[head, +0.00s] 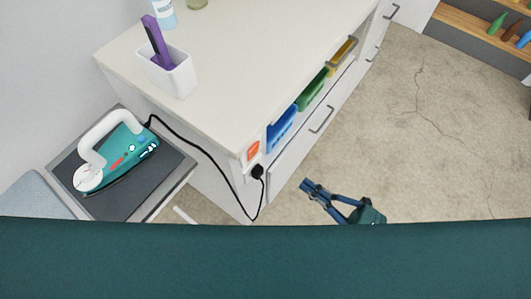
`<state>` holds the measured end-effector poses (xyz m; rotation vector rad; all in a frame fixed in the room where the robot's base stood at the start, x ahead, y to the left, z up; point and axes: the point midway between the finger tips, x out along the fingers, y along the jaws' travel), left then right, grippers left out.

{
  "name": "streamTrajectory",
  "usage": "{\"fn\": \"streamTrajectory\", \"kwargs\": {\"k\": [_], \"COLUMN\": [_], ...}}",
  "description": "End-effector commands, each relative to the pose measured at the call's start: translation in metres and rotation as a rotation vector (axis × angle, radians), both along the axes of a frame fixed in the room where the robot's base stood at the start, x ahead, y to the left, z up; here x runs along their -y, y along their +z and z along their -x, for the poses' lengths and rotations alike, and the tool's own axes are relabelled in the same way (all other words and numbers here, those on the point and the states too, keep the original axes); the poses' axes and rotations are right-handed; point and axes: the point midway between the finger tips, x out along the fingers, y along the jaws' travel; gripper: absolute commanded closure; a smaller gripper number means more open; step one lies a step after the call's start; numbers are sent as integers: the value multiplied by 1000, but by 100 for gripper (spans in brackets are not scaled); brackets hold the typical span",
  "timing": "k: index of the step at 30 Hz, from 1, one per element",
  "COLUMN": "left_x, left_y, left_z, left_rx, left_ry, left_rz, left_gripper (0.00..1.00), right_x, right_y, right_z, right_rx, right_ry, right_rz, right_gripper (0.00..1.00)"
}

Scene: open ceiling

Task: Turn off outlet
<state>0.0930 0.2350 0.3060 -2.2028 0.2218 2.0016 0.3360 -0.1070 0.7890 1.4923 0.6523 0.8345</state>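The outlet (253,151) is on the front edge of the white cabinet, with an orange-red switch on a white plate. A black plug (257,171) sits just below the switch, its cord running left to the iron. I cannot tell the switch's position. My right gripper (309,187) is over the floor, right of and a little below the plug, apart from it. Its fingertips point left toward the cabinet and look together, with nothing between them. My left gripper is not in view.
A teal and white iron (122,153) lies on a small dark-topped table (65,160) at left. The cabinet (225,75) bears a white cup (178,80) with a purple item. Blue, green and yellow items fill its front shelf. The floor (410,120) at right is clear.

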Motion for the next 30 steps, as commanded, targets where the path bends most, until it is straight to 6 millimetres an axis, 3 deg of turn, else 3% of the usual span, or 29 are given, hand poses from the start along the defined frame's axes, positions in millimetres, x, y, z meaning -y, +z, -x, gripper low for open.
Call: {"fn": "streamTrajectory", "kwargs": {"k": [11,30], "left_x": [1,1], "left_y": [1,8], "left_z": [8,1], "left_rx": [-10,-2], "left_ry": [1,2], "left_rz": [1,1], "left_gripper": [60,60], "right_x": [-7,-101], "right_y": [2,16], "right_z": [-7,-76], "right_rx": [-2,-4], "right_ry": [-4,-4], "right_rz": [-3,-3], "right_gripper": [100,100]}}
